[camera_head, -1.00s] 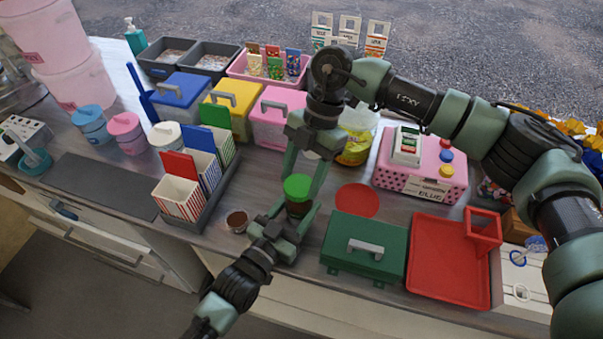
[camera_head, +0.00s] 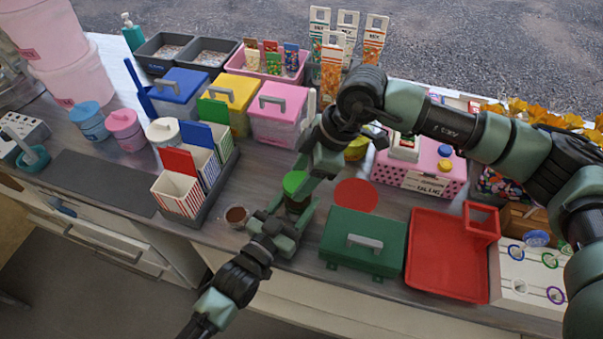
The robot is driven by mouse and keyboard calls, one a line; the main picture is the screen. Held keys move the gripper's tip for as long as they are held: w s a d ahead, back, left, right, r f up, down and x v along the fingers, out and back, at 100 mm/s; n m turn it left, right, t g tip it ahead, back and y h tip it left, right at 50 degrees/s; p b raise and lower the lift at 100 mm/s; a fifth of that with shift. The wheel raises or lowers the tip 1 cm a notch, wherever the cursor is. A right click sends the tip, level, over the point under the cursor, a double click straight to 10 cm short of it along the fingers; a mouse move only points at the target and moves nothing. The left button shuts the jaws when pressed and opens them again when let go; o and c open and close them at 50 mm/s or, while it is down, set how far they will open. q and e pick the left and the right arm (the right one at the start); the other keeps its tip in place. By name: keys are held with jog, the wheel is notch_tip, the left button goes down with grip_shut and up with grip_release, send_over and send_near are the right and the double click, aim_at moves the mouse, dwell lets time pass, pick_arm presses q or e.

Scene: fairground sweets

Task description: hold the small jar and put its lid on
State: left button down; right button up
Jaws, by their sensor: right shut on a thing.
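The small jar (camera_head: 297,206) has dark contents and stands upright near the front edge of the counter. My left gripper (camera_head: 291,213) comes from below, with its fingers on either side of the jar, shut on it. The green lid (camera_head: 293,182) sits at the jar's mouth. My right gripper (camera_head: 300,180) reaches in tilted from the upper right and is shut on the lid. Its fingers partly hide the lid. Whether the lid is fully seated or threaded I cannot tell.
A red disc (camera_head: 356,196) and a green box (camera_head: 362,243) lie to the right, with a red tray (camera_head: 446,262) beyond. Striped cartons (camera_head: 178,196) stand in a dark holder (camera_head: 222,185) at left.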

jog(key=o, duration=1.3)
jog(key=shift+r, duration=0.15)
jog(key=shift+r, duration=2.15)
jog(key=shift+c, duration=0.2)
